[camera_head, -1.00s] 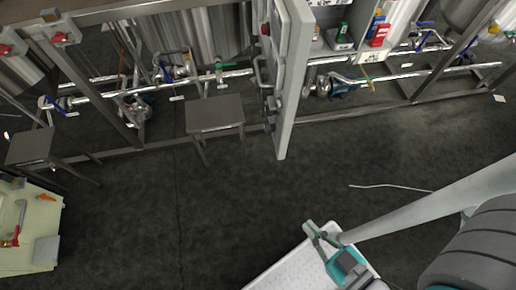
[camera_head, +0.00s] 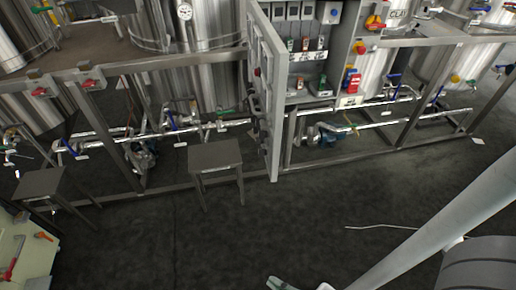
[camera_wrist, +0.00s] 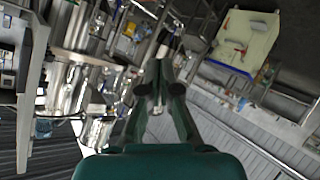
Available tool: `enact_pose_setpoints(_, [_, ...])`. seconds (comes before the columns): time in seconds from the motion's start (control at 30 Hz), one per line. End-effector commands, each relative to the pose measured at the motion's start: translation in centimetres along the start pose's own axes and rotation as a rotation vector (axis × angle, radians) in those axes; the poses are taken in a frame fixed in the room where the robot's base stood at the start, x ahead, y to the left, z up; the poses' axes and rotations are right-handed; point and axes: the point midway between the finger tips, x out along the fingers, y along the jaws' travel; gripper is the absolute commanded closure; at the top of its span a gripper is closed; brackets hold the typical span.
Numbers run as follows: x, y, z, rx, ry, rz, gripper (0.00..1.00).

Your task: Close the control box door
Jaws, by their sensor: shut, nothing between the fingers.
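The control box (camera_head: 342,62) is a grey cabinet on the frame at upper centre in the head view, with rows of switches and breakers inside. Its door (camera_head: 272,110) stands wide open, seen nearly edge-on at the box's left side and sticking out toward me. A handle is on the door's left face. My gripper (camera_wrist: 160,88) shows in the wrist view with its dark fingertips together, empty. In the head view only a small part of it shows at the bottom edge, well apart from the door.
A small grey stool (camera_head: 215,156) stands just left of the door, and another stool (camera_head: 42,184) is at far left. A pale green table (camera_head: 28,262) with tools is at lower left. Pipes and valves run behind the frame.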

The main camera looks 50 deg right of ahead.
Motion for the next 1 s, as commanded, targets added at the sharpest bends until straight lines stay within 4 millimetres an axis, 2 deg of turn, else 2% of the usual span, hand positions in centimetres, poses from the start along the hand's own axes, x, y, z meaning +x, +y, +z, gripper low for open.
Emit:
enact_pose_setpoints(0.23, [6.7, 1.7, 0.8, -0.239, -0.108, 0.077, 1.0])
enact_pose_setpoints(0.47, [13.1, 5.6, -0.3, -0.47, -0.261, 0.225, 1.0])
enact_pose_setpoints(0.6, [16.0, 8.7, -2.2, -0.576, -0.364, 0.34, 1.0])
enact_pose_setpoints(0.73, [18.0, 11.6, -4.7, -0.648, -0.467, 0.459, 1.0])
enact_pose_setpoints(0.9, [19.2, 15.3, -9.1, -0.694, -0.609, 0.626, 1.0])
enact_pose_setpoints(1.0, [19.2, 17.2, -12.0, -0.695, -0.696, 0.727, 1.0])
